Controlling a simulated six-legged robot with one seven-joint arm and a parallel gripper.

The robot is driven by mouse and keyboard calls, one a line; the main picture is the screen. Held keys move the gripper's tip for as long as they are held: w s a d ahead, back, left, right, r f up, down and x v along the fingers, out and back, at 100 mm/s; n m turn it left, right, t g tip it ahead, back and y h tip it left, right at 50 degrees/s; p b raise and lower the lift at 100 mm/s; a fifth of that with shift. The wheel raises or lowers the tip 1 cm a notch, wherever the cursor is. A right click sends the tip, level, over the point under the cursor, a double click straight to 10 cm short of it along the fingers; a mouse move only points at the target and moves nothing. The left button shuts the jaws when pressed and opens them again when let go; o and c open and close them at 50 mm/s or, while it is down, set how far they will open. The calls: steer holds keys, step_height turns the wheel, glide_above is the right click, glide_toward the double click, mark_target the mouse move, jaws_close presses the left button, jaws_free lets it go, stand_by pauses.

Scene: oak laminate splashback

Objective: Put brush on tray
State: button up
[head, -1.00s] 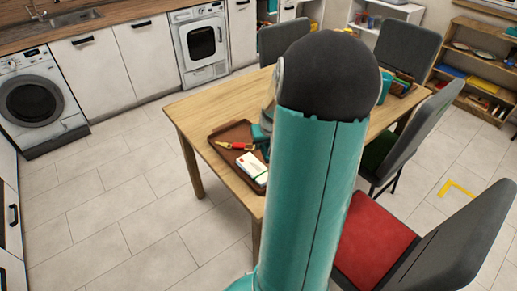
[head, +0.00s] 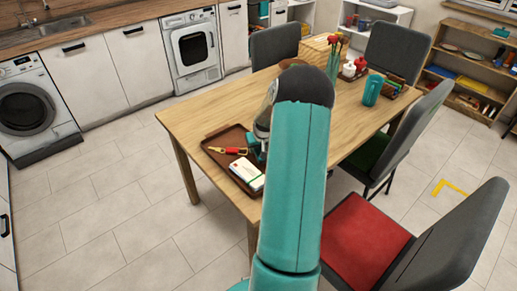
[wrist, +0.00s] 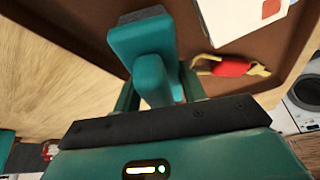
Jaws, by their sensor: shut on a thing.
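My gripper (wrist: 160,92) is shut on a teal brush (wrist: 142,42) with a grey end, seen close up in the wrist view. The brush is over the brown tray (wrist: 85,14), near its edge; I cannot tell whether it touches the tray. In the head view the tray (head: 226,134) lies at the near left end of the wooden table. There my gripper (head: 257,147) is at the tray's right side, partly hidden by my arm.
A red and yellow item (head: 230,150) and a white box (head: 246,173) lie on the tray. A teal cup (head: 372,90), a caddy (head: 395,86) and red flowers (head: 333,45) stand farther along the table (head: 200,108). Chairs line its right side.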

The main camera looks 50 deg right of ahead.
steer(key=shift+f, duration=0.35)
steer(key=shift+f, duration=0.15)
steer(key=o, duration=0.9)
